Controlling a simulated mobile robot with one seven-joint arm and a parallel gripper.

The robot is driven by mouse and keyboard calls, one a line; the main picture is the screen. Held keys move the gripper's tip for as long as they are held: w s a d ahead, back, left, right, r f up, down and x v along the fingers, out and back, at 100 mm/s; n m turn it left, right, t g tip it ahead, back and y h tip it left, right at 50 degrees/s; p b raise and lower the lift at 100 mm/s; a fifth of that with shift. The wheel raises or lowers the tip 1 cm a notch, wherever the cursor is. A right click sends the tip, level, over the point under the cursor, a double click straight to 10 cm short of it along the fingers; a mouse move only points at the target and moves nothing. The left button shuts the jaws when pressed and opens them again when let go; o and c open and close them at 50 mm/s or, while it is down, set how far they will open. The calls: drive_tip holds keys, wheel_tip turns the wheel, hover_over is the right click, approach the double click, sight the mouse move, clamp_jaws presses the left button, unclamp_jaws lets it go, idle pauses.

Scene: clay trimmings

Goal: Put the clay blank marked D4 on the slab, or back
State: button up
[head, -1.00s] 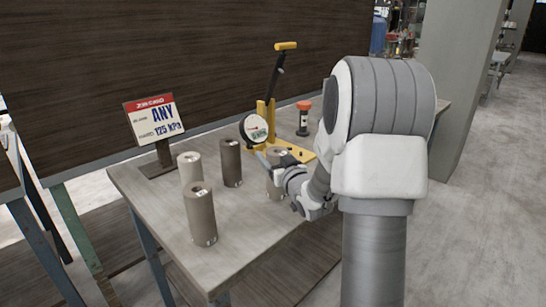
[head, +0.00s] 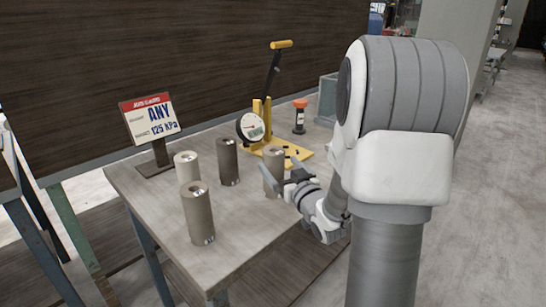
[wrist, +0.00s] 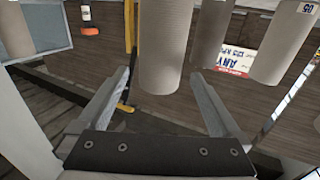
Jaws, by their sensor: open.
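Several grey-brown clay cylinders stand upright on the table. A pale one (head: 187,169), a darker one (head: 228,161) and a front one (head: 198,214) are on the left. Another cylinder (head: 270,176) stands by my gripper (head: 288,187), which partly covers it. In the wrist view a cylinder (wrist: 163,45) shows centred between my open fingers (wrist: 161,76); I cannot tell whether they reach around it. Small labels show on the cylinders, but I cannot read D4 on any. I cannot make out which surface is the slab.
A yellow lever stand (head: 268,145) with a round dial (head: 250,127) stands behind the cylinders. An orange-capped bottle (head: 300,118) and a grey bin (head: 327,100) are at the back right. A sign reading ANY, 125 kPa (head: 151,118) is at the left. The table's front middle is clear.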

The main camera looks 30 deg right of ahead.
drive_tip(key=shift+s+a, duration=0.1)
drive_tip(key=shift+s, duration=2.15)
